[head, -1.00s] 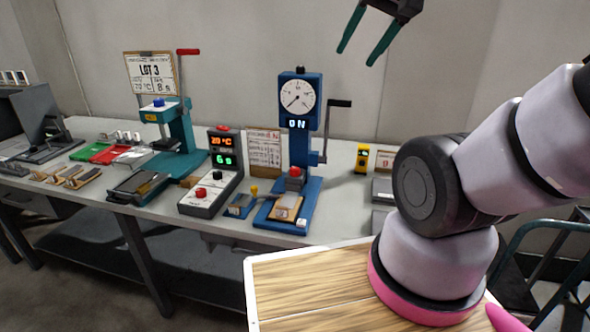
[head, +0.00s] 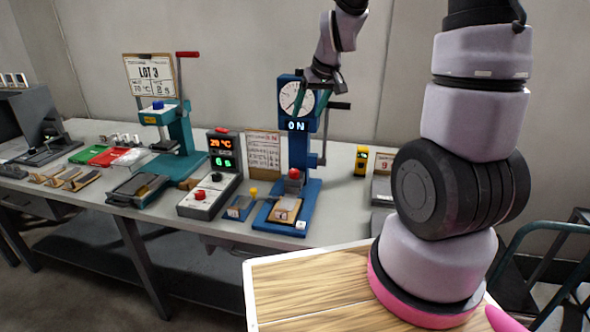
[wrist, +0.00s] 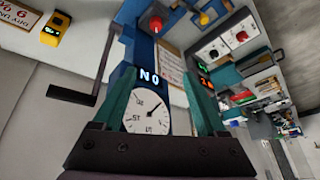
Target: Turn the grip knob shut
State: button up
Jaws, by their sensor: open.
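The blue tester (head: 301,150) stands on the bench with a round dial, a lit ON display and a black crank (head: 323,130) on its right. A red knob (head: 293,174) sits low on its front, above a small framed plate (head: 285,209). A yellow knob (head: 253,191) stands on a small blue block to the left. I cannot tell which is the grip knob. My gripper (head: 311,108) is open and empty before the dial. In the wrist view the fingers (wrist: 158,74) flank the dial and display, with the red knob (wrist: 155,24) and yellow knob (wrist: 203,19) beyond.
A control box (head: 210,194) with lit readouts and a teal press (head: 180,135) stand left of the tester. A yellow device (head: 361,160) and grey blocks are to the right. A sign card (head: 263,150) stands behind. The crank sticks out beside my gripper.

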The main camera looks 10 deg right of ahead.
jog(key=n, duration=0.2)
send_near(294, 171)
jog(key=shift+g, duration=0.3)
jog(key=x, duration=0.8)
jog(key=shift+w+f, duration=0.2)
jog(key=shift+w, duration=0.35)
grip_shut()
